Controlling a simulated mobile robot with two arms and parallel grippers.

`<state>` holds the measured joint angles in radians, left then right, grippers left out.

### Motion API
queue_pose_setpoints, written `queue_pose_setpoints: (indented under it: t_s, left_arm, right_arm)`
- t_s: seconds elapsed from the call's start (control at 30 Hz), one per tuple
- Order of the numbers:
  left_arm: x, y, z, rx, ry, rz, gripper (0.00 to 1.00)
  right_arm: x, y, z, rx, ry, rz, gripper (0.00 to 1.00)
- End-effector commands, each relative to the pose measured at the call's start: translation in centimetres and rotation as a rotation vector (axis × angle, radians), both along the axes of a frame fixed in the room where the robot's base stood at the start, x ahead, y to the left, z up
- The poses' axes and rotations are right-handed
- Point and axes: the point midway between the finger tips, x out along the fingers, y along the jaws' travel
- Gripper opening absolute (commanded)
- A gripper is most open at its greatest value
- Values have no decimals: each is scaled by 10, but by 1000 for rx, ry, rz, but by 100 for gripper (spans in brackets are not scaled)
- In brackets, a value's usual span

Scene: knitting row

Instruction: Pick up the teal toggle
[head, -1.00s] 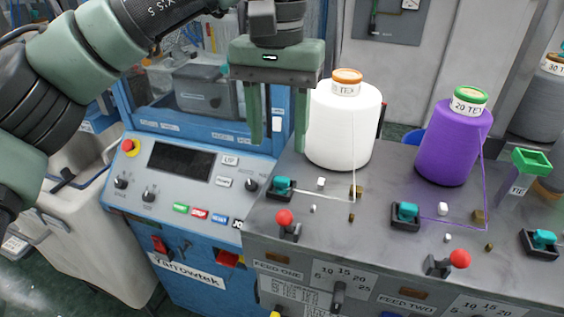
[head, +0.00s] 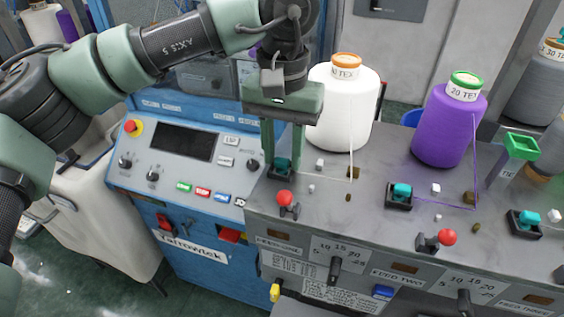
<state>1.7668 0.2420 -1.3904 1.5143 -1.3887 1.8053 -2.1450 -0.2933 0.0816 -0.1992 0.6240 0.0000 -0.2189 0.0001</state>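Several teal toggles sit in black square holders on the grey machine top. The nearest to my gripper is the teal toggle (head: 282,165) at feed one, left of a white block. My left gripper (head: 283,156) is open and points down over it, one finger on each side of the toggle in the picture. I cannot tell whether the fingers touch it. Other teal toggles stand at feed two (head: 402,190) and further right (head: 530,217). My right gripper is out of view.
A white yarn cone (head: 343,110) stands close right of my gripper, with a purple cone (head: 448,125) beyond. Red-knobbed levers (head: 285,199) (head: 447,237) stand along the front edge. The blue control panel (head: 180,165) is at left.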

Motion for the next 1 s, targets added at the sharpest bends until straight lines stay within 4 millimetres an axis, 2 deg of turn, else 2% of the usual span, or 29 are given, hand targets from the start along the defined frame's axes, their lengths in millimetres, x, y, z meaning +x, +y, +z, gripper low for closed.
queue_pose_setpoints:
  t_s: [0.03, 0.1, 0.47, 0.67, 0.87, 1.0]
  left_arm:
    - [0, 0, 0, 0, 0, 0, 16]
    - [0, 0, 0, 0, 0, 0, 0]
    - [0, 0, 1, 0, 0, 0, 0]
    - [1, -1, 12, -1, -3, 2, 0]
    - [1, -1, 48, -2, -4, 2, 0]
    - [0, -1, 90, -3, -4, 1, 0]
  right_arm:
    - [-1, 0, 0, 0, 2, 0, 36]
    - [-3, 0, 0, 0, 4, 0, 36]
    - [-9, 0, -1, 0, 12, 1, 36]
    - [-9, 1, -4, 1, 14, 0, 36]
    - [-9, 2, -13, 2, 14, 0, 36]
    - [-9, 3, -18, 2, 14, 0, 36]
